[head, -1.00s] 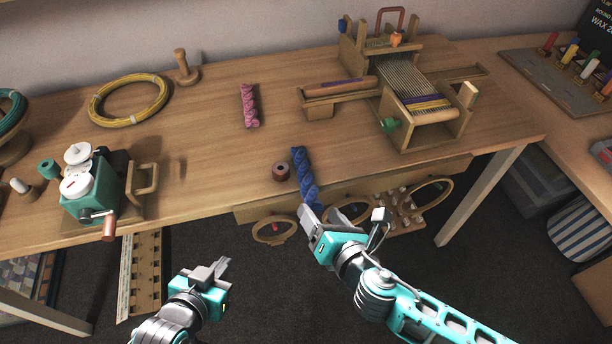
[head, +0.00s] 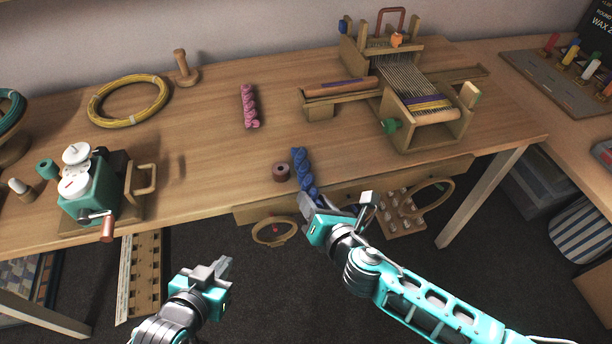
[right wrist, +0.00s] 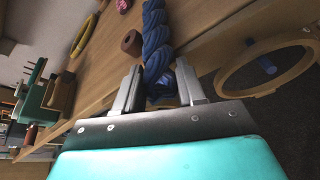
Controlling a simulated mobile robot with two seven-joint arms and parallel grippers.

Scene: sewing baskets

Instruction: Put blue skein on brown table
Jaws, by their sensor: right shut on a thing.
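The blue skein (head: 301,168) is a twisted bundle at the front edge of the brown wooden table (head: 210,130). My right gripper (head: 308,204) is shut on its near end; the far end points over the tabletop. In the right wrist view the skein (right wrist: 155,45) runs up from between the fingers (right wrist: 160,85). Whether the skein touches the tabletop is hard to tell. My left gripper (head: 222,268) is in front of the table, below the edge, with nothing seen in it; its finger gap is unclear.
A small brown spool (head: 281,172) stands close left of the skein. A pink skein (head: 249,106) lies further back. A loom (head: 420,100) is at the right and a teal winder (head: 92,190) at the left. The tabletop between winder and spool is mostly clear.

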